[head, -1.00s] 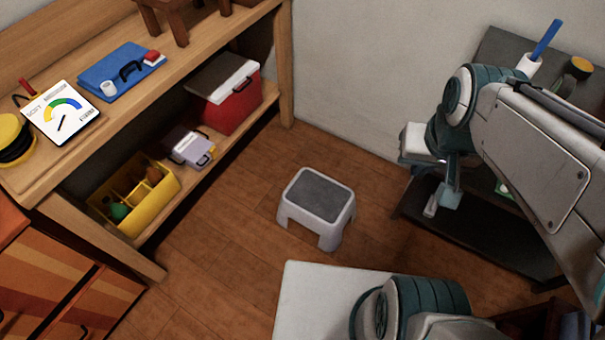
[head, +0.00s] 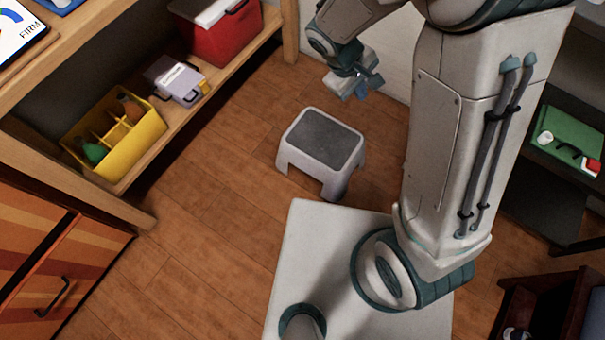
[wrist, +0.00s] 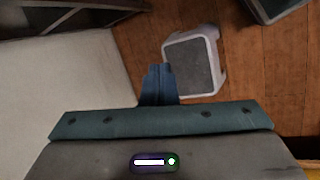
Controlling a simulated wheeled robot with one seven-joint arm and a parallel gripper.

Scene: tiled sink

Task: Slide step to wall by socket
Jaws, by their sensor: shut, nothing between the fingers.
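The step (head: 322,144) is a small light grey stool with a dark grey top. It stands upright on the wooden floor in the middle of the head view, just beyond my white base. My gripper (head: 364,88) is above and behind the step, near the back wall, apart from it. In the wrist view the step (wrist: 194,62) shows just past my gripper's fingers (wrist: 158,84), which are shut together with nothing between them. The wall (head: 396,62) shows behind my arm. I cannot make out a socket in either current view.
A wooden shelf unit on the left holds a yellow caddy (head: 118,142), a lilac box (head: 176,80) and a red cooler (head: 222,32). A dark shelf on the right holds a green case (head: 568,143). Floor is clear between the step and the left shelves.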

